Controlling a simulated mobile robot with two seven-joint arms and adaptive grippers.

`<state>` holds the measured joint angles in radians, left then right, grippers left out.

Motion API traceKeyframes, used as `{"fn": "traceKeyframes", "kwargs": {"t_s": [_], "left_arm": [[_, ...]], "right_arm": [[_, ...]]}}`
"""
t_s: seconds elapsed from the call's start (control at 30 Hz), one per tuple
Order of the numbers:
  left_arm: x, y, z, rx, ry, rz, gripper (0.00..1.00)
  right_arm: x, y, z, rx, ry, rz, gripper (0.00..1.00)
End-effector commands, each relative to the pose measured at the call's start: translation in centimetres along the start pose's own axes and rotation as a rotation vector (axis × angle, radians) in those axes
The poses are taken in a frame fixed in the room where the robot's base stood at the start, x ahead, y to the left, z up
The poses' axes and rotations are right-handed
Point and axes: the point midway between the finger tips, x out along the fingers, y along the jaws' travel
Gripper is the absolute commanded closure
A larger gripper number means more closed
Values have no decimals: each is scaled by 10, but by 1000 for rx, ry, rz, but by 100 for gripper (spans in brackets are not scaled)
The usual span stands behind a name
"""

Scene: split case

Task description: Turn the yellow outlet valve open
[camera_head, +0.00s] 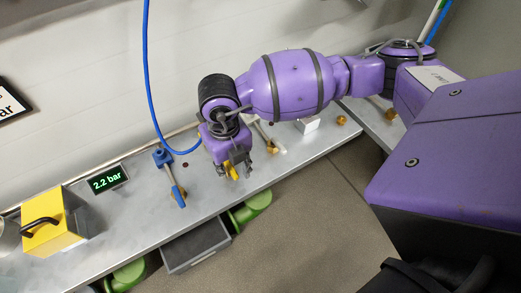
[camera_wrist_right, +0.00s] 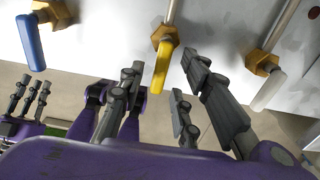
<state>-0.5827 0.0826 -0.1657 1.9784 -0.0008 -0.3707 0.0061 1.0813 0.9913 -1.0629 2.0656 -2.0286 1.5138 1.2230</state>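The yellow valve handle (camera_wrist_right: 161,68) hangs from a brass valve body (camera_wrist_right: 165,36) on a metal pipe in the right wrist view. It points toward the counter's front edge. In the head view only a bit of the yellow handle (camera_head: 232,174) shows below my right gripper (camera_head: 236,163). In the wrist view the fingers of my right gripper (camera_wrist_right: 164,75) are apart, one side left and one right of the handle, with visible gaps.
A blue-handled valve (camera_head: 178,195) stands left of the yellow one, a white-handled valve (camera_head: 278,147) right. A display (camera_head: 107,181) reads 2.2 bar. A yellow box (camera_head: 55,222) with a black lever sits at the left. A blue hose (camera_head: 149,75) hangs behind. A grey bin (camera_head: 196,245) is below the counter.

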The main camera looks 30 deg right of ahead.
Motion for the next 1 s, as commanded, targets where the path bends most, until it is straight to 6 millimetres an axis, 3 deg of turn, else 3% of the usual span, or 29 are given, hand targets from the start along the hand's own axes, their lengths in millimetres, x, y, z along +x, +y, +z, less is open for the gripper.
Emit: {"fn": "traceKeyframes", "kwargs": {"t_s": [0.2, 0.47, 1.0], "left_arm": [[0, 0, -1, 0, 2, 0, 73], [0, 0, -1, -1, 2, -1, 73], [0, -1, -1, -2, 2, -2, 73]], "right_arm": [[-1, 0, 1, -1, -4, 1, 69], [-1, 0, 2, -1, -4, 1, 100], [-2, -3, 3, -106, -5, 0, 100]]}}
